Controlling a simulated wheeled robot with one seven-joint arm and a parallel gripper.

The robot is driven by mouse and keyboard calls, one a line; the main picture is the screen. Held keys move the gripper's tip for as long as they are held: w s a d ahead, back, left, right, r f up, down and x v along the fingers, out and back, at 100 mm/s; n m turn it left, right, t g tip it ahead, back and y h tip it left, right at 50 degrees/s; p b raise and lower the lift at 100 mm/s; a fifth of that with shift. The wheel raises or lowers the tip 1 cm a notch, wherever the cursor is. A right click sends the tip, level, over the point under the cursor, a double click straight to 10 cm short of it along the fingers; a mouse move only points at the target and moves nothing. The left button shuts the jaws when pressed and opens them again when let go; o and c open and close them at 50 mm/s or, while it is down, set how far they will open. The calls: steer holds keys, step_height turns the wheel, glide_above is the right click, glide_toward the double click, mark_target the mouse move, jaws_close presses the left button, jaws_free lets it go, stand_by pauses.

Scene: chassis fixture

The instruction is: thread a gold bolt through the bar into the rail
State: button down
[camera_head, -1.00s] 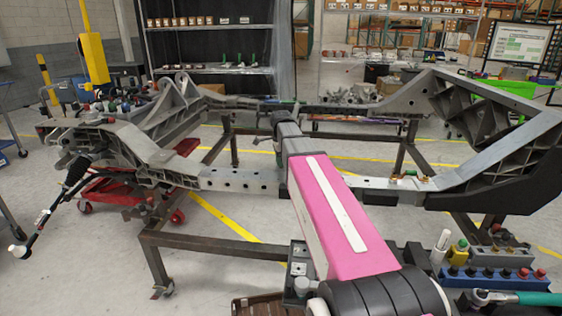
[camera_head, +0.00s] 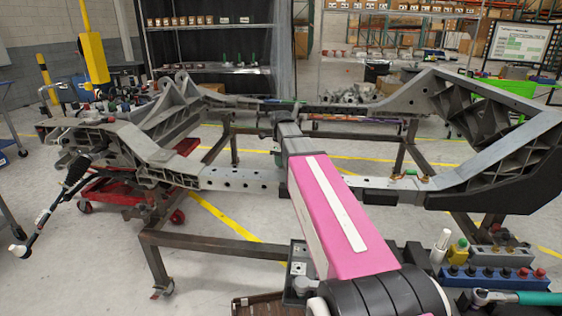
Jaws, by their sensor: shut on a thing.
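The grey chassis rail (camera_head: 240,180) runs across the middle of the head view, with a row of dark holes on its near face. My pink arm link crosses in front of it and hides part of the rail. My wrist reaches over the rail; my gripper and whatever is between its jaws are hidden behind the arm. Small gold bolts (camera_head: 424,181) show on the rail to the right of my arm, near a small green item (camera_head: 411,172). I cannot make out which piece is the bar, or whether any bolt is threaded through it.
A blue holder (camera_head: 495,279) with dark and red knobs stands at lower right, beside white and yellow bottles (camera_head: 458,252) and a green-handled wrench (camera_head: 515,297). A brown steel stand (camera_head: 215,245) carries the chassis. Open floor lies at left front.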

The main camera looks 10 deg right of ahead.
steer(key=shift+s+f+m, duration=0.1)
steer(key=shift+f+m, duration=0.05)
steer(key=shift+m, duration=0.95)
steer(key=shift+m, duration=1.8)
steer(key=c, duration=0.9)
jaws_free()
steer(key=shift+c, duration=0.2)
steer(key=shift+r, duration=1.25)
